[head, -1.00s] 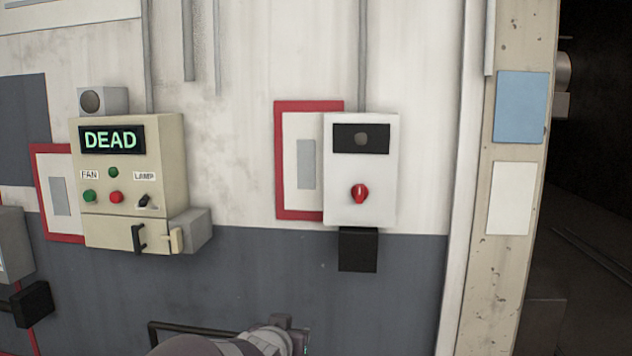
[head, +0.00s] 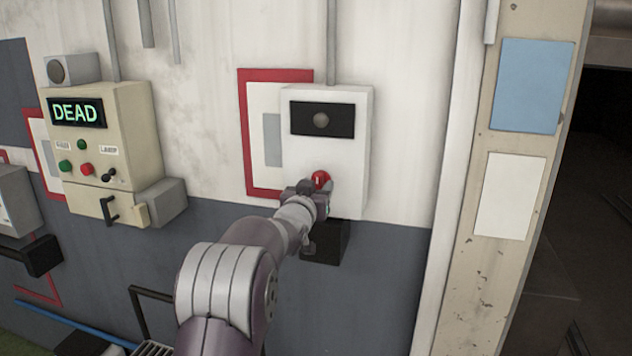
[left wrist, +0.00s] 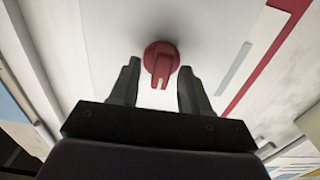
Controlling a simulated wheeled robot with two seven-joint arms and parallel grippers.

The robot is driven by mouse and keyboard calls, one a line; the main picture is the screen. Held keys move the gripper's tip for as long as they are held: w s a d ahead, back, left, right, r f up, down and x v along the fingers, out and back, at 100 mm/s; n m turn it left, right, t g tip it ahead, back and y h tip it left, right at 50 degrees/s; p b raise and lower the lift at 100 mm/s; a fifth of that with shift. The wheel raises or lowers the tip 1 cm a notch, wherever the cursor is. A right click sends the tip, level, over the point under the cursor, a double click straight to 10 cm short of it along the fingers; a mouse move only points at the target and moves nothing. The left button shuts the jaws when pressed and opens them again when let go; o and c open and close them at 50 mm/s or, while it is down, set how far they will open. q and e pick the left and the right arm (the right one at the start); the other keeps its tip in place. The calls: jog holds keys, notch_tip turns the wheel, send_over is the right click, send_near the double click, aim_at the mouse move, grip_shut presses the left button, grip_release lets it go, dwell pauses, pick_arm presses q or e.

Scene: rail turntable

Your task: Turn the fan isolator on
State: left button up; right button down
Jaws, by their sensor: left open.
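A white box (head: 350,140) on the wall carries a red rotary knob (head: 320,179) below a black panel with an unlit round lamp (head: 320,120). My left gripper (head: 318,190) is in front of the knob and partly covers it in the head view. In the left wrist view the red knob (left wrist: 161,62) lies between and just beyond the open fingertips (left wrist: 158,75). The knob's grip ridge lines up roughly with the fingers. My right gripper is not in view.
A beige control box (head: 110,150) at the left shows DEAD on its display and carries FAN and LAMP controls. A red-framed notice (head: 245,150) is behind the white box. A beige post (head: 515,150) stands at the right, beside a dark opening.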

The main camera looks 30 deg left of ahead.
pick_arm(q)
jog(key=shift+w+d+f, duration=0.1)
jog(key=shift+w+f, duration=0.1)
jog(key=shift+w, duration=0.3)
jog(key=shift+s+a, duration=0.2)
jog(key=shift+c, duration=1.2)
jog(key=shift+s+a+r, duration=0.1)
jog(key=shift+s+r, duration=0.05)
jog(key=shift+s, duration=0.1)
jog(key=c, duration=0.5)
grip_shut()
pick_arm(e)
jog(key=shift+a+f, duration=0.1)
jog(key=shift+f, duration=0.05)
